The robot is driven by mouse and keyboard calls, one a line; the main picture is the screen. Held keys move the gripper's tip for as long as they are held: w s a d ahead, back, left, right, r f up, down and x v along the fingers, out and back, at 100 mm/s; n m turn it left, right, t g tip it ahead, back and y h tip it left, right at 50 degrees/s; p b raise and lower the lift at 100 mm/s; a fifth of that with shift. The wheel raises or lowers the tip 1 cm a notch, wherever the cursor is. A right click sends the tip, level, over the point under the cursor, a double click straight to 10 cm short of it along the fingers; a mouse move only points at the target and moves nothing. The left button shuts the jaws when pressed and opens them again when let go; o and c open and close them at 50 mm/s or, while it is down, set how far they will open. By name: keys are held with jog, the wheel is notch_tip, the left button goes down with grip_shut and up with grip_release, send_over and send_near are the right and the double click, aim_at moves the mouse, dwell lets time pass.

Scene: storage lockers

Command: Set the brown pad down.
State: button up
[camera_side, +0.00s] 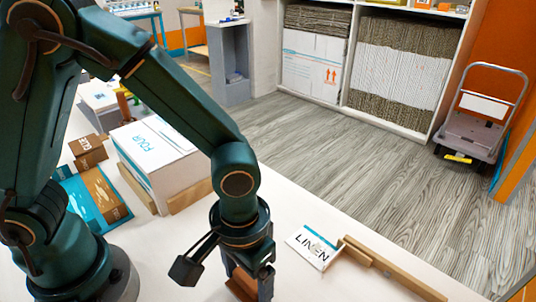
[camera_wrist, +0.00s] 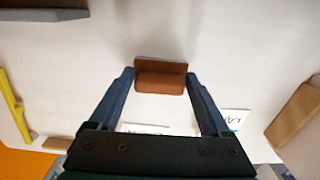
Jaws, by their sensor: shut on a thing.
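The brown pad (camera_wrist: 160,82) is between the two fingertips of my gripper (camera_wrist: 160,75) in the wrist view, held from its left and right ends. In the side view the pad (camera_side: 239,284) shows low at the bottom edge, partly hidden by the fingers of my gripper (camera_side: 250,278). My gripper points down over the white table (camera_side: 330,285) and is shut on the pad. Whether the pad touches the table is unclear, since its lower part is cut off or covered.
A white card marked LINEN (camera_side: 313,246) lies right of my gripper, beside a wooden strip (camera_side: 395,270). A white box marked FOUR (camera_side: 157,155) stands behind, near brown blocks (camera_side: 88,151) and a blue-and-brown flat item (camera_side: 97,200). Table around the pad looks clear.

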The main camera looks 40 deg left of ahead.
jog(key=shift+f, duration=0.35)
dwell(0.3)
jog(key=o, duration=1.1)
jog(key=shift+o, duration=0.2)
jog(key=shift+r, duration=0.1)
